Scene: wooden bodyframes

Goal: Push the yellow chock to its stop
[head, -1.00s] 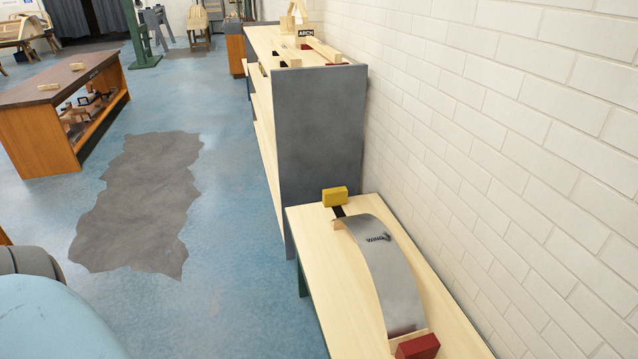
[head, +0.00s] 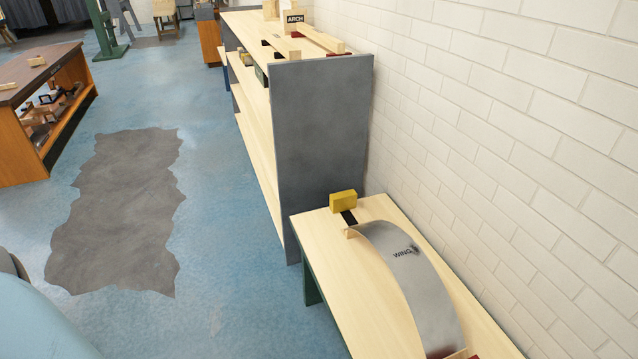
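The yellow chock (head: 343,201) sits at the far end of a low wooden bench. A short black strip (head: 349,217) lies on the bench between it and the near work. A curved grey metal panel marked WING (head: 408,275) arches along the bench, with a small gap between its far end and the chock. A red block (head: 474,357) shows only partly at the panel's near end, at the bottom edge. Neither of my grippers is in view.
The bench top (head: 345,290) is clear left of the panel. A grey-ended shelf unit (head: 320,140) stands just beyond it, and a white brick wall (head: 530,120) runs along the right. Blue floor (head: 225,250) is open to the left. A brown-topped table (head: 40,75) stands farther left.

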